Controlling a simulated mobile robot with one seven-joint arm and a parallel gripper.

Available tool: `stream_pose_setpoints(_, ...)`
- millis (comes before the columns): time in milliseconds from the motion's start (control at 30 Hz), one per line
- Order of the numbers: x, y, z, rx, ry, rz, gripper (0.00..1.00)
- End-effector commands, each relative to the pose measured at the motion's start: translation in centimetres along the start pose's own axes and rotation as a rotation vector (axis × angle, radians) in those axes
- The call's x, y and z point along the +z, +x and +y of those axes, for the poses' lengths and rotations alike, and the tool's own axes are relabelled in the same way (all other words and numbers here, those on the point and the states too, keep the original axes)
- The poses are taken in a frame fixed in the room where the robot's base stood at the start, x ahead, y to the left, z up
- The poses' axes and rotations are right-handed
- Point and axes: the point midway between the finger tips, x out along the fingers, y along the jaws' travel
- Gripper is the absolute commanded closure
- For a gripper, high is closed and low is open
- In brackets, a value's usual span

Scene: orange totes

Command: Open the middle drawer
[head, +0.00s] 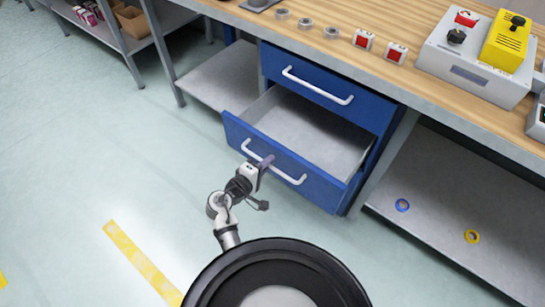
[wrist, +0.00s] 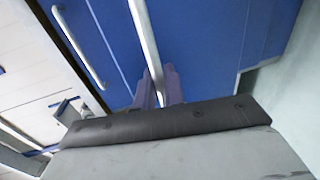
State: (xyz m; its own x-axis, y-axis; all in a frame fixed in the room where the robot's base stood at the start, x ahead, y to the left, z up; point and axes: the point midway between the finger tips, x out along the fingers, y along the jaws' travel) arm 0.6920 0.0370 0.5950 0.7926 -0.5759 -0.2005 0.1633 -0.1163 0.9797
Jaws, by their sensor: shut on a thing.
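A blue drawer unit under the workbench has a closed upper drawer (head: 325,90) with a white bar handle (head: 318,86). The drawer below it (head: 300,183) is pulled out, and its grey inside (head: 310,130) looks empty. Its front hides whatever lies beneath, so I cannot see a further drawer. My gripper (head: 264,163) is shut on this pulled-out drawer's white handle (head: 290,178), left of the handle's middle. In the wrist view the handle (wrist: 146,45) runs down between the purplish fingers (wrist: 158,88), and the other handle (wrist: 80,48) shows at left.
The wooden benchtop (head: 390,60) above carries red-buttoned boxes (head: 363,40), grey rings and a yellow-and-grey control box (head: 505,45). A shelf (head: 450,215) at right holds a blue ring (head: 402,205) and a yellow ring (head: 472,236). The floor (head: 110,150) at left is clear.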

Motion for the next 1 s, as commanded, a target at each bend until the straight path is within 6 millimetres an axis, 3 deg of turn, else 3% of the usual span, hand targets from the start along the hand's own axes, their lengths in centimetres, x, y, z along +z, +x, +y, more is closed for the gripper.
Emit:
stream_pose_setpoints(300,0.0,-3.8,-0.8,-0.001,0.0,0.001,1.0)
stream_pose_setpoints(767,0.0,-4.3,-0.8,0.0,0.001,-0.001,1.0)
stream_pose_setpoints(800,0.0,-4.3,-0.8,0.0,0.001,-0.001,0.87)
stream_pose_setpoints(900,0.0,-4.3,-0.8,0.0,0.001,-0.001,0.75)
stream_pose_setpoints(1000,0.0,-4.3,-0.8,0.0,0.001,0.0,0.75)
